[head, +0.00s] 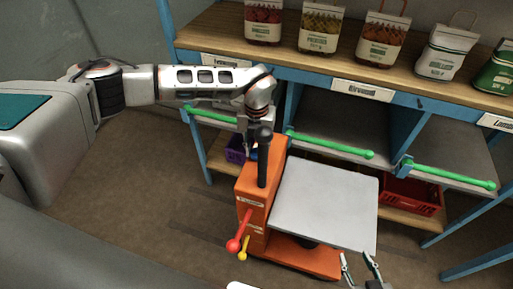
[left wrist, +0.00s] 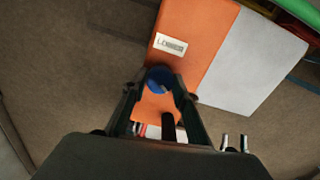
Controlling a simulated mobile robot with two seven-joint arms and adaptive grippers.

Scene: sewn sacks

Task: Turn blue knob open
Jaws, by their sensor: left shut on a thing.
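The blue knob (left wrist: 158,80) sits on the side of the orange lift cart (left wrist: 196,40), below a small white label. My left gripper (left wrist: 160,92) is shut on the blue knob, with one finger on each side. In the head view my left gripper (head: 248,140) reaches down behind the cart's orange post (head: 260,180), and only a bit of blue shows there. How far the knob is turned I cannot tell. My right gripper (head: 358,262) is at the bottom edge, right of the cart, its fingers apart and empty.
Behind stands a shelf (head: 330,70) with several sacks and green bars. A red crate (head: 410,193) sits low at right. Floor at left is clear.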

